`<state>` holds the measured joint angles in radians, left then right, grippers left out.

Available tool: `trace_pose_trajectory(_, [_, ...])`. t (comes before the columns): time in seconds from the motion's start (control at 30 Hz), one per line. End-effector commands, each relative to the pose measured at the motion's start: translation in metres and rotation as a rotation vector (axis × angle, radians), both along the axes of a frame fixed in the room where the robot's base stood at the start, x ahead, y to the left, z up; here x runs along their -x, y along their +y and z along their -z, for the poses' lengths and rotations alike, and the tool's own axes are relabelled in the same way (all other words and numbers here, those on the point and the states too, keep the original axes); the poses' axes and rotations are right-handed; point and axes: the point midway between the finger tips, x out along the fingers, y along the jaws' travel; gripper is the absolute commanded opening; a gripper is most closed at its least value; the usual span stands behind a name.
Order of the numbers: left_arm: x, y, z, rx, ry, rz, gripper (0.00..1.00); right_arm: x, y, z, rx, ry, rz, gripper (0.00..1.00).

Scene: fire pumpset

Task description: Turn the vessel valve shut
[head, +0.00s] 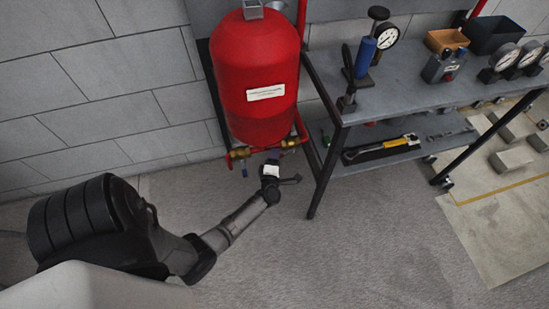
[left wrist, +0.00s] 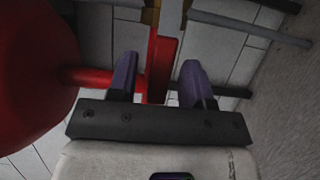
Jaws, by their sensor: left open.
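The red pressure vessel (head: 257,75) stands against the block wall. Brass valve fittings (head: 243,153) sit on the pipework under it. My left gripper (head: 272,158) is below the vessel, close to the pipework, and hides part of it. In the left wrist view, its two purple fingers (left wrist: 160,80) are open. A flat red handle-like piece (left wrist: 164,65) shows between them, below a brass part (left wrist: 151,15). I cannot tell whether the fingers reach around it or stop short. The vessel (left wrist: 30,70) fills the left of that view. My right gripper is not in view.
A grey workbench (head: 400,82) stands right of the vessel, with a blue pump (head: 365,58), gauges (head: 502,56) and bins on top. A yellow-handled tool (head: 392,143) lies on its lower shelf. A bench leg (head: 322,185) is near my gripper. The floor in front is clear.

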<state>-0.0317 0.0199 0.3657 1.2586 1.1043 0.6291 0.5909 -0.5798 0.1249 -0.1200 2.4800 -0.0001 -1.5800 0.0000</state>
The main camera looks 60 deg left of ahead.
Motion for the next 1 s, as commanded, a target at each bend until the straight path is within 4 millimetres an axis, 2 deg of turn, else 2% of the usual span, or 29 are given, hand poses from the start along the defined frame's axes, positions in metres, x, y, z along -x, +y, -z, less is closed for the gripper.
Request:
trace_pose_trajectory(0.4, [-0.0027, 0.0037, -0.0005, 0.001, -0.001, 0.000, 0.45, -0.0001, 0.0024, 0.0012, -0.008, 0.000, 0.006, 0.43])
trace_pose_trajectory(0.87, [-0.0026, 0.0034, -0.0004, 0.001, -0.001, 0.000, 0.01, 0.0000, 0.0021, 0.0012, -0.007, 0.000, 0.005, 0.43])
trace_pose_trajectory(1.0, [-0.0027, 0.0034, -0.0005, 0.001, -0.001, 0.000, 0.00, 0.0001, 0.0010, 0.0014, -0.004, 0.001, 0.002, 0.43])
